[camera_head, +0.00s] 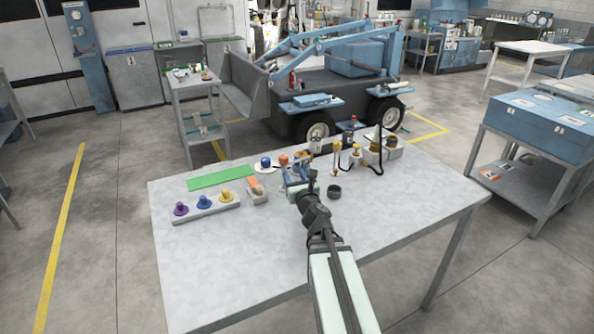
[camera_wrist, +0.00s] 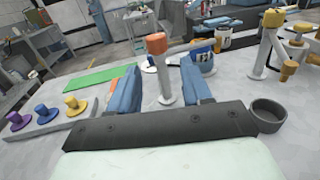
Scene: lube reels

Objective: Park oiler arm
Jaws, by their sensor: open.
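My gripper (camera_wrist: 160,88) is open, its two blue fingers spread apart. In the wrist view an orange-topped white post (camera_wrist: 160,68) stands upright in line with the gap between them, and no grip on it shows. In the head view my gripper (camera_head: 299,182) is low over the table, just in front of the orange-topped post (camera_head: 283,160). Right of it stands a white post with yellow knobs and a side arm (camera_wrist: 270,42), also in the head view (camera_head: 337,158). I cannot tell which part is the oiler arm. My fingers partly hide the things behind them.
A rack (camera_head: 205,208) with purple, blue and yellow knobs sits at the table's left, near a green mat (camera_head: 220,178). A dark ring cup (camera_head: 334,191) is close to my gripper's right. Brown pots (camera_head: 373,156) and black hoses stand farther right. The table's front right is clear.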

